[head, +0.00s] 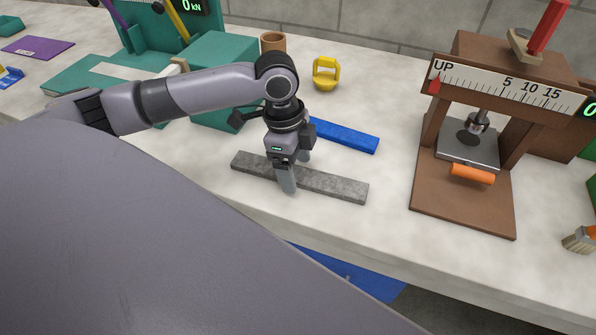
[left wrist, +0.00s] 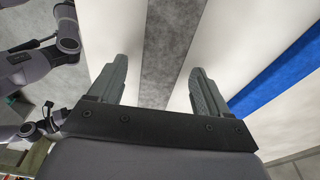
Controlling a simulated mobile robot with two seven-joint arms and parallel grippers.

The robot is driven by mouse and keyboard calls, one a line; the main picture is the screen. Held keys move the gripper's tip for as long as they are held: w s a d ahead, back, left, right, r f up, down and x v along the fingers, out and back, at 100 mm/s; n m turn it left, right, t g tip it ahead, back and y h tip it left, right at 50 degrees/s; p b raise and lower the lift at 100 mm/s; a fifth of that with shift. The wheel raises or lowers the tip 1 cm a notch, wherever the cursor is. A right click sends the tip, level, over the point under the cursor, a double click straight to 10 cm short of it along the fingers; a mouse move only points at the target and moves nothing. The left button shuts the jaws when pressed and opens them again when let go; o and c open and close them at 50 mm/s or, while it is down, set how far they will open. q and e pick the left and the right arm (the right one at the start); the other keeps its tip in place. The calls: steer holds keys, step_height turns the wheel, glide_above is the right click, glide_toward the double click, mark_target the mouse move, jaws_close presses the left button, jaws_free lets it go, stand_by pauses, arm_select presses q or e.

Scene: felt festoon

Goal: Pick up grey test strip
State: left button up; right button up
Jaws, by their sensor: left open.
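The grey test strip (head: 332,186) is a long flat speckled bar lying on the light worktop near its front edge. My left gripper (head: 294,178) points down at the strip, left of its middle in the head view. In the left wrist view the strip (left wrist: 172,45) runs between the two open fingers of the gripper (left wrist: 158,85), with a light gap on each side. The fingers do not touch it in that view. How low the fingertips reach is hard to tell. My right gripper is not clearly in view.
A blue strip (head: 345,135) lies behind the grey one, and also shows at right in the left wrist view (left wrist: 285,75). A brown press (head: 463,199) stands to the right. A yellow weight (head: 325,76), a brown cup (head: 272,42) and a green machine (head: 215,60) stand behind.

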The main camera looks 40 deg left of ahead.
arm_select(q)
steer(key=shift+f, duration=0.35)
steer(key=c, duration=1.1)
steer(key=shift+c, duration=0.2)
steer(key=shift+r, duration=0.15)
